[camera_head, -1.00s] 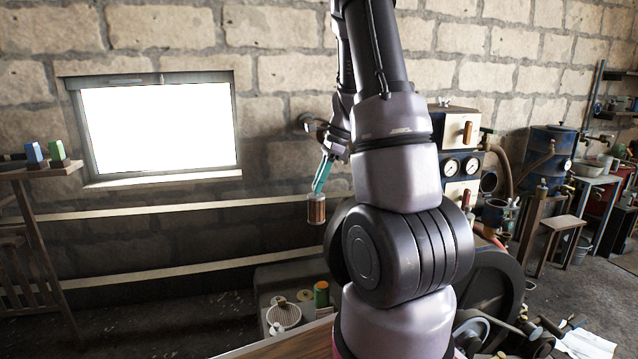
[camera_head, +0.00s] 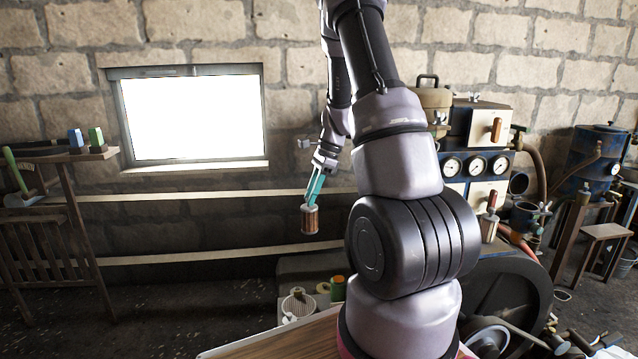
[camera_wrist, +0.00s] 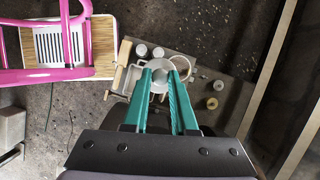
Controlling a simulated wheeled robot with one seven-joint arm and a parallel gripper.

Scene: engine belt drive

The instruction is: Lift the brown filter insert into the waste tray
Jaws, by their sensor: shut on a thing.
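The brown filter insert (camera_head: 310,220) is a small ribbed copper-brown cylinder with pale ends. It hangs upright in the air in the head view, in front of the wall. My gripper (camera_head: 313,198), with teal fingers, is shut on its top end. In the wrist view, my gripper (camera_wrist: 165,78) points down, and a pale round top of the insert shows between the fingertips. Below it, a pale tray-like thing with wooden handles (camera_wrist: 123,78) is partly hidden by the fingers. I cannot tell whether it is the waste tray.
Below the insert, a low grey surface holds a pale round mesh piece (camera_head: 297,304) and a green-and-orange can (camera_head: 338,288). In the wrist view, pale jars (camera_wrist: 141,50) and brass discs (camera_wrist: 212,103) lie around. A wooden rack (camera_head: 60,160) stands left, gauged machinery (camera_head: 475,165) right.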

